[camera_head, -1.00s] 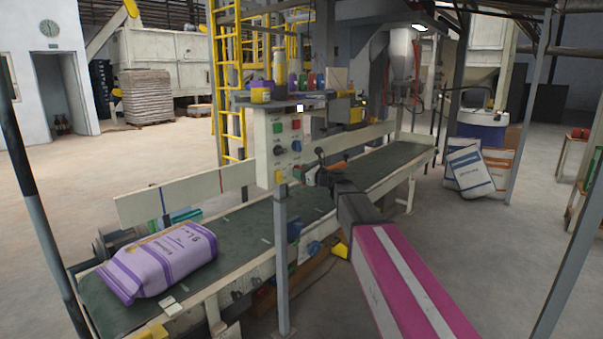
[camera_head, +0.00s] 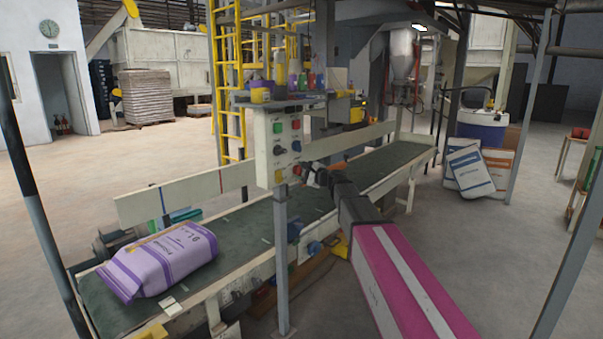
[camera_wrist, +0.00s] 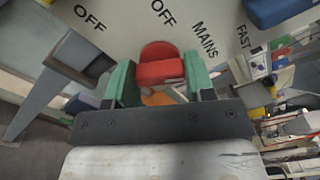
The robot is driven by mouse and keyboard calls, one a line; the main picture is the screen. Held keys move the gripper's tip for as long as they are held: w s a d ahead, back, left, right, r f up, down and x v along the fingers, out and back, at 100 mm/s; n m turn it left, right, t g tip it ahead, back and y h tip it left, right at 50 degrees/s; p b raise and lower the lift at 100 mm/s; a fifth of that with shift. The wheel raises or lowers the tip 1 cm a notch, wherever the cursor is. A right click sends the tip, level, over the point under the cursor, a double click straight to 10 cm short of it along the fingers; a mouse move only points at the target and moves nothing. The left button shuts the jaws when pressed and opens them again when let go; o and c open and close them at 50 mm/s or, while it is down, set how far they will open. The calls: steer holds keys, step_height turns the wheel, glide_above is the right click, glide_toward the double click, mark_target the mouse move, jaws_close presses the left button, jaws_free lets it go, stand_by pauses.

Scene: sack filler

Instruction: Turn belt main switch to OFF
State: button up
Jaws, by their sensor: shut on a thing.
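The control panel (camera_head: 279,150) is a cream box on a post in front of the belt, with buttons and knobs on its face. In the wrist view a red switch knob (camera_wrist: 161,66) stands on the panel, near the printed words OFF and MAINS. My gripper (camera_wrist: 161,82) has its green finger pads on either side of this knob and is shut on it. The lettering appears tilted in that view. In the head view my gripper (camera_head: 304,172) is at the lower right of the panel face and partly hides the lower knobs. The knob's pointer direction is unclear.
The dark belt (camera_head: 240,232) runs behind the panel post, with a purple sack (camera_head: 160,261) lying at its near left end. Open floor lies to the right.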

steer(key=n, duration=0.5)
steer(key=shift+s, duration=0.1)
steer(key=shift+n, duration=0.3)
stand_by(0.4)
steer(key=o, duration=0.9)
steer(key=v, duration=1)
steer(key=shift+s+d, duration=0.25)
steer(key=shift+d, duration=0.05)
